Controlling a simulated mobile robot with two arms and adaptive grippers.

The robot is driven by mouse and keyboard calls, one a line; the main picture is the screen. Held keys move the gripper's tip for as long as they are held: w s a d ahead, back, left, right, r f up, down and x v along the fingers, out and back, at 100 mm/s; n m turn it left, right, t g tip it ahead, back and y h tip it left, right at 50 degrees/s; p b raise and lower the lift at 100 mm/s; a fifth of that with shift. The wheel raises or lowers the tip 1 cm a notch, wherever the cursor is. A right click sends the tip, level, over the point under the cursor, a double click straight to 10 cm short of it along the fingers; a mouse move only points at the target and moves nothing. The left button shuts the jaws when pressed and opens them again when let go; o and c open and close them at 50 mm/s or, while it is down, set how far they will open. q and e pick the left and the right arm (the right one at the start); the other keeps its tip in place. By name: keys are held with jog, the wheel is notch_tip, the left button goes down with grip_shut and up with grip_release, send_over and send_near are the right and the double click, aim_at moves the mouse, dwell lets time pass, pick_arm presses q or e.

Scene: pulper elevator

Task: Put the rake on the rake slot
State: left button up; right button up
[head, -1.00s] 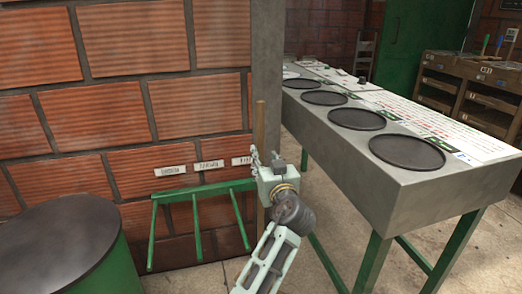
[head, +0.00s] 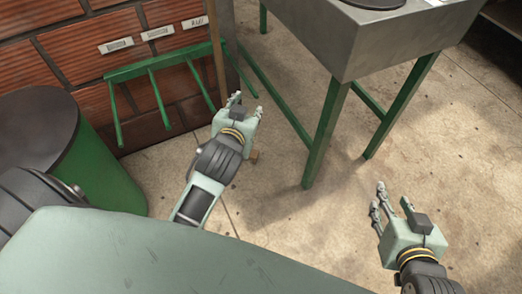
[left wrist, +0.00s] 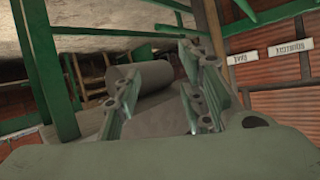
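The rake shows as an upright wooden pole (head: 216,55) at the right end of the green slot rack (head: 165,61), below the right-hand label. A small wooden piece (head: 253,157) shows at the floor beyond my left gripper; I cannot tell whether it is the rake's lower end. Whether the rack supports the rake is unclear. My left gripper (head: 247,106) is in front of the pole's lower part. In the left wrist view its fingers (left wrist: 165,95) are parted, and a wooden pole (left wrist: 213,28) is outside them. My right gripper (head: 391,200) is open and empty at the right.
A green drum with a dark lid (head: 35,125) stands at the left, by the brick wall (head: 60,50). A grey table (head: 375,45) on green legs stands at the upper right. The concrete floor (head: 290,215) between my grippers is clear.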

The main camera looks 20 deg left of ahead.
pick_arm(q)
jog(key=s+d+f+m+g+h, duration=0.1)
jog(key=s+d+f+m+h, duration=0.1)
jog(key=s+d+h, duration=0.3)
jog(key=s+d+m, duration=0.1)
jog(key=s+d, duration=0.3)
jog(key=shift+s+m, duration=0.3)
jog(key=shift+s, duration=0.1)
